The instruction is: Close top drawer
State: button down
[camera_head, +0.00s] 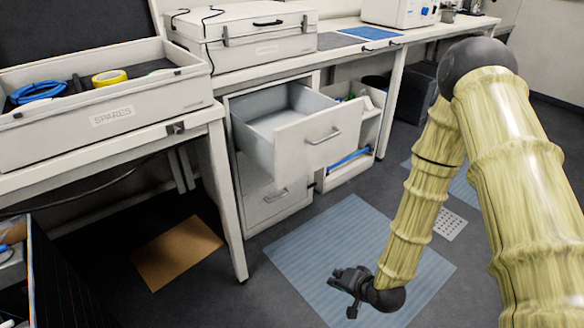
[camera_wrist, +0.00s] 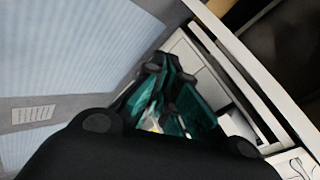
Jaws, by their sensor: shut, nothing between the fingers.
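The top drawer (camera_head: 312,139) of the white cabinet is pulled well out in the head view. Its front has a metal handle (camera_head: 323,136), and its grey interior looks empty from here. The lower drawer (camera_head: 272,201) sits beneath it, with its own handle. My gripper (camera_head: 347,293) is low, over the blue floor mat, below and apart from the drawer front. In the wrist view my gripper (camera_wrist: 170,95) fills the middle, with its fingers together and nothing held. White panels show beside it at the right, but which part they belong to is unclear.
A white tray marked SPARES (camera_head: 112,117) holds blue cable and yellow tape on the left bench. A white case (camera_head: 245,38) stands on the bench behind the drawer. An open shelf (camera_head: 349,165) is right of the cabinet. The blue mat (camera_head: 330,235) leaves clear floor before the drawer.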

jog(key=w+a+r+m+t+y+b, duration=0.2)
jog(key=w+a+r+t, duration=0.1)
jog(key=w+r, duration=0.6)
jog(key=m+t+y+b, duration=0.2)
jog(key=m+t+y, duration=0.1)
jog(key=t+y, duration=0.1)
send_near(286, 155)
jog(key=b+x, duration=0.3)
jog(key=x, duration=0.3)
jog(key=shift+w+a+f, duration=0.1)
jog(key=shift+w+a, duration=0.25)
jog(key=shift+w, duration=0.05)
jog(key=shift+w, duration=0.1)
